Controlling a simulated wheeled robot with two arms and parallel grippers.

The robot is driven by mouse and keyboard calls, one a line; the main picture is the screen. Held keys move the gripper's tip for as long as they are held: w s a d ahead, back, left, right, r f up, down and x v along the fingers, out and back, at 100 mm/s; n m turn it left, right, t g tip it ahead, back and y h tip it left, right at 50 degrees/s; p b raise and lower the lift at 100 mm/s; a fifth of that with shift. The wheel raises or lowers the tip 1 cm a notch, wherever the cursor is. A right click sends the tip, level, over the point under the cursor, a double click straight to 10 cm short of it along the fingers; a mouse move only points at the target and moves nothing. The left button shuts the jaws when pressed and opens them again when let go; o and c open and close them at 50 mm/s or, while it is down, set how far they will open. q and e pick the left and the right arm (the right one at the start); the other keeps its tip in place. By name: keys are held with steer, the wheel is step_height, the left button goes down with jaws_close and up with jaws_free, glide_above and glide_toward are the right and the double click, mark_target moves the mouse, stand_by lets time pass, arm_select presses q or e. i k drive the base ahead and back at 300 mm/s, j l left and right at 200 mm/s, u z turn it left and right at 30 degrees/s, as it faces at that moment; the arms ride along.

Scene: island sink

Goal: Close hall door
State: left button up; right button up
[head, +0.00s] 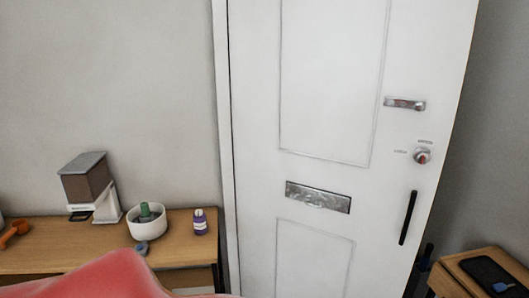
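The white hall door (255,100) fills the middle of the head view. It has two raised panels, a metal letter slot (318,197), a metal plate (404,103) near the right edge, a round lock (422,156) and a black vertical handle (408,217). Its left edge is beside a white frame strip (222,120). No frame shows along its right edge, where grey wall is seen beyond; I cannot tell for sure how far it stands open. The door's bottom is out of view. Neither of my grippers is in view.
A wooden table (180,250) at left holds a brown-and-white box (88,185), a white bowl (147,228) and a purple bottle (200,222). A red surface (100,280) covers the bottom left. A small wooden table (455,283) with a dark tray stands at lower right.

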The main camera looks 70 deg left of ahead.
mark_target(325, 94)
steer(key=u, duration=1.8)
